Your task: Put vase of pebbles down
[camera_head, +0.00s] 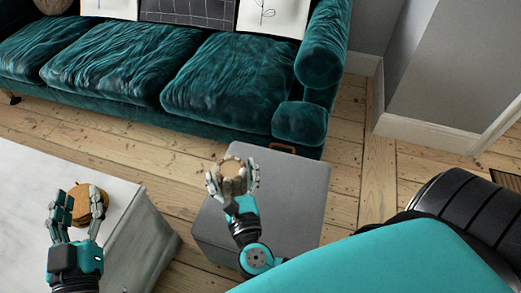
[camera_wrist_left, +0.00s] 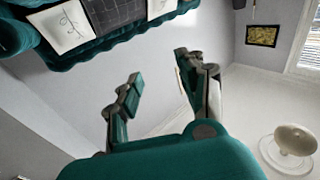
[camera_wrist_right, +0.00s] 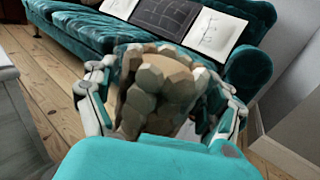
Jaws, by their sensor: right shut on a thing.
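The vase of pebbles (camera_head: 233,186) is a round, tan vessel with a knobbly stone surface. My right gripper (camera_head: 232,180) is shut around it, with fingers on both sides. In the head view it appears over the grey ottoman (camera_head: 300,190); I cannot tell the gap beneath it. The right wrist view shows the vase (camera_wrist_right: 160,92) up close between the fingers, its underside hidden. My left gripper (camera_head: 75,213) is open over the pale table; the left wrist view shows its fingers (camera_wrist_left: 160,95) apart with nothing between them.
The pale table (camera_head: 50,175) at left holds a stack of round brown pieces (camera_head: 88,203) beside my left gripper. A teal sofa (camera_head: 225,80) stands behind the ottoman. A grey wall (camera_head: 440,70) is at right. Bare floorboards (camera_head: 170,205) lie between table and ottoman.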

